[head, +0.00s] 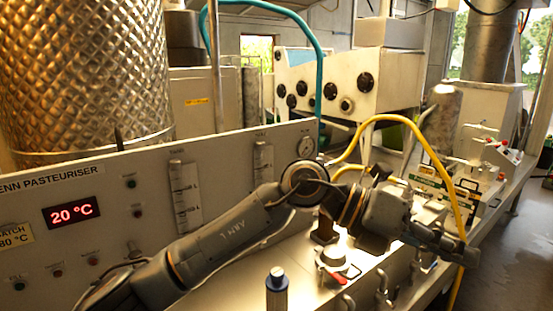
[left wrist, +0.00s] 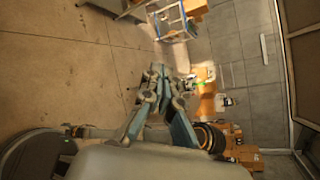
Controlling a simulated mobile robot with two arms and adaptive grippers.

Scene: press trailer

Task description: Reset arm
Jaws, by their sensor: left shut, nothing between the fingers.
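My left arm (head: 225,240) reaches across the head view from the lower left, in front of the pasteuriser panel. Its gripper (head: 458,250) is at the right, by the yellow hose (head: 447,185) and near the bench's right edge. Whether it touches the hose is not clear. In the left wrist view the gripper (left wrist: 165,78) points away over a floor, with its fingers close together. It is shut and holds nothing. My right gripper is in neither view.
The pasteuriser panel (head: 110,215) has a red 20 °C display (head: 72,214). A dark blue-capped bottle (head: 277,292) and a red-handled valve (head: 337,276) are below my arm. Cardboard boxes (left wrist: 245,152) and a metal-framed rack (left wrist: 172,18) stand on the floor in the wrist view.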

